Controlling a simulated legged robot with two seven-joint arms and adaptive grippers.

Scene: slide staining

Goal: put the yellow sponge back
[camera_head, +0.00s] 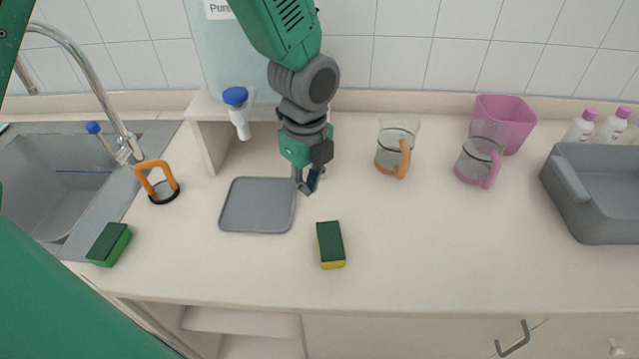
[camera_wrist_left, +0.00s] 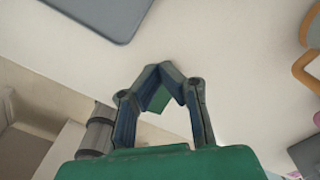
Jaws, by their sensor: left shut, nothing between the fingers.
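The yellow sponge (camera_head: 331,262) lies on the counter in the head view, with its dark green scouring side up and its yellow layer showing at the front. It is right of and nearer than the grey tray (camera_head: 257,205), apart from it. My left gripper (camera_head: 308,183) is shut and empty, beyond the sponge and close to the tray's right edge. In the left wrist view its fingers (camera_wrist_left: 158,75) meet at the tips. A green patch (camera_wrist_left: 158,101) shows between the fingers there; I cannot tell whether it is the sponge. My right gripper is out of view.
A green sponge (camera_head: 109,245) lies beside the sink (camera_head: 40,190). An orange-handled tool (camera_head: 158,182) stands left of the tray. Two jugs, one orange-handled (camera_head: 393,150) and one pink-handled (camera_head: 477,163), stand right of my gripper. A grey bin (camera_head: 600,190) is far right. The front right counter is clear.

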